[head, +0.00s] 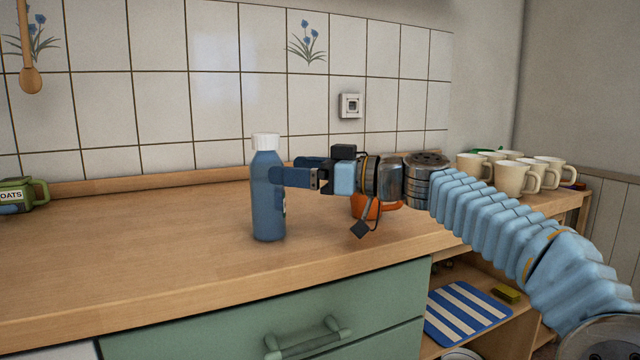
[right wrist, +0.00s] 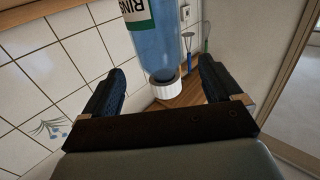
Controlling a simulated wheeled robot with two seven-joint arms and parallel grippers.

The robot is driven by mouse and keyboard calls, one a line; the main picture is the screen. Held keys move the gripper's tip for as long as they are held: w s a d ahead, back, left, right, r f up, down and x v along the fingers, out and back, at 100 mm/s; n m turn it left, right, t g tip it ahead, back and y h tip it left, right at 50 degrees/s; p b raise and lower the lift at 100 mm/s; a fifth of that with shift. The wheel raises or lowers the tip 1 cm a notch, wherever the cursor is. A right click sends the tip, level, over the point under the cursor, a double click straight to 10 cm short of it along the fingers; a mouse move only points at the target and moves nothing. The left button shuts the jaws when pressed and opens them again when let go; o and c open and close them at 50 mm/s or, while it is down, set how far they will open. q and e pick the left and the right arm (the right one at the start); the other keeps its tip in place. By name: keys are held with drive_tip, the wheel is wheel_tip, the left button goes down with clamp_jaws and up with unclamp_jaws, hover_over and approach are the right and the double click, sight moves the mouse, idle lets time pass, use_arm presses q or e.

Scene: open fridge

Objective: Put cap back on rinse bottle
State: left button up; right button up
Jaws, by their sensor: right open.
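The rinse bottle (head: 267,205) is blue and stands upright on the wooden counter. A white cap (head: 265,141) sits on its top, upright. In the right wrist view the bottle (right wrist: 155,45) enters from the top with part of its green-and-white label showing, and the cap (right wrist: 165,88) is at its lower end, with a dark band beside it. My right gripper (head: 285,170) is open at the bottle's right side, below the cap, with one fingertip overlapping the bottle's edge. In the wrist view its fingers (right wrist: 160,88) are apart on either side of the bottle. My left gripper is not in view.
Several cream mugs (head: 515,178) stand at the counter's right end. An orange object (head: 372,207) is partly hidden behind my right gripper. A green oats container (head: 22,195) is at the far left. The tiled wall (head: 160,95) runs behind. The counter left of the bottle is clear.

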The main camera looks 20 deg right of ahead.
drive_tip(key=shift+b+v, duration=0.45)
drive_tip(key=shift+v, duration=1.85)
